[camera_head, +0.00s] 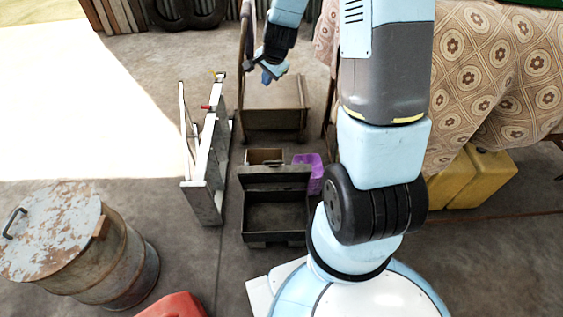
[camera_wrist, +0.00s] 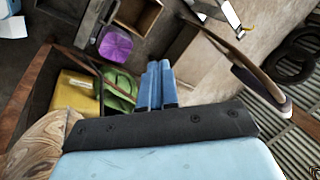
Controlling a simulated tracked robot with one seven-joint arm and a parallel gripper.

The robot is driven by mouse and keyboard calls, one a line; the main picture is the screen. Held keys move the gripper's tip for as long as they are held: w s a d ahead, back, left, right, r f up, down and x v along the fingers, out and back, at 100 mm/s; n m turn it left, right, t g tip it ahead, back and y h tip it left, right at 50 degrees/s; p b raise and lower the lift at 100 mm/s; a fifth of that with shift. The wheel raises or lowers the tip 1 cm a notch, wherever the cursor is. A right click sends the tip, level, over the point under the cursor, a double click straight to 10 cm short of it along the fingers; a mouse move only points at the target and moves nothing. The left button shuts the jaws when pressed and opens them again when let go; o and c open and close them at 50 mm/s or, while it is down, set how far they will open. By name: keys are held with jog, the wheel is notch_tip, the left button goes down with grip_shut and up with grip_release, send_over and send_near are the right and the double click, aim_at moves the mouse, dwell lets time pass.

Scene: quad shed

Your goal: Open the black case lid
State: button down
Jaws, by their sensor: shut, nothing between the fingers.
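The black case (camera_head: 275,238) stands on the floor in the middle of the head view. Its lid (camera_head: 275,176) is raised along the far side, and the empty-looking dark inside shows. In the wrist view, part of what looks like the case (camera_wrist: 68,20) shows at the top left, cut off by the frame edge. My gripper (camera_head: 268,76) is up in the air beyond the case, apart from it and from the lid. Its two blue fingers (camera_wrist: 161,84) are together in the wrist view, with nothing held.
A small open wooden box (camera_head: 265,156) and a purple container (camera_head: 308,172) stand behind the case. A metal stepladder (camera_head: 207,160) is on its left, with a rusty drum (camera_head: 128,262) farther left. A cloth-covered table (camera_head: 480,80) and yellow cans (camera_head: 480,180) are at right.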

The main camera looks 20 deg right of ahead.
notch_tip(320, 180, down, 19)
jog(key=w+d+m, duration=0.1)
jog(key=d+m, duration=0.1)
jog(key=m, duration=0.3)
jog(key=m+g+h, duration=0.2)
jog(key=m, duration=0.3)
send_near(281, 162)
jog(key=r, duration=0.1)
jog(key=s+r, duration=0.2)
jog(key=shift+a+r, duration=0.2)
jog(key=shift+a, duration=0.2)
jog(key=shift+f, duration=0.5)
jog(key=x, duration=0.9)
jog(key=shift+f, duration=0.15)
jog(key=w+d+f, duration=0.1)
jog(key=w+d, duration=0.1)
jog(key=w, duration=0.6)
jog(key=shift+d+f, duration=0.25)
jog(key=shift+w, duration=0.1)
